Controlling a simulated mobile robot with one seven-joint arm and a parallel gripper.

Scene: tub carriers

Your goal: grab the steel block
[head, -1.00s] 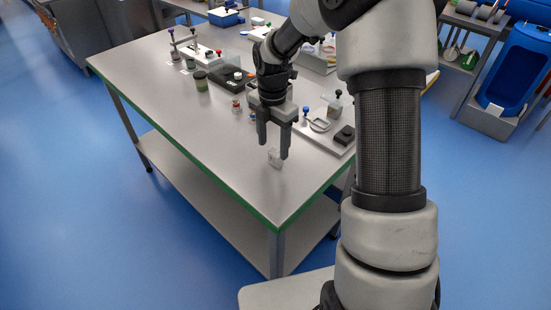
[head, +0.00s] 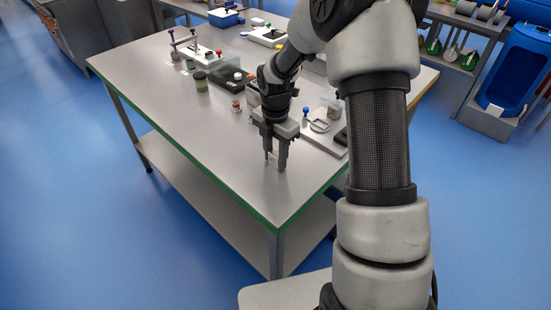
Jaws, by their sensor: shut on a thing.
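My gripper (head: 275,161) points down at the near part of the steel table (head: 215,150). Its fingers are shut on the small steel block (head: 273,156), which shows as a pale sliver between the fingertips. The fingers cover most of the block. The fingertips are at or very close to the tabletop, and I cannot tell whether the block still touches it.
A light board (head: 322,140) with small parts lies just right of my gripper. The table's left and front areas are clear.

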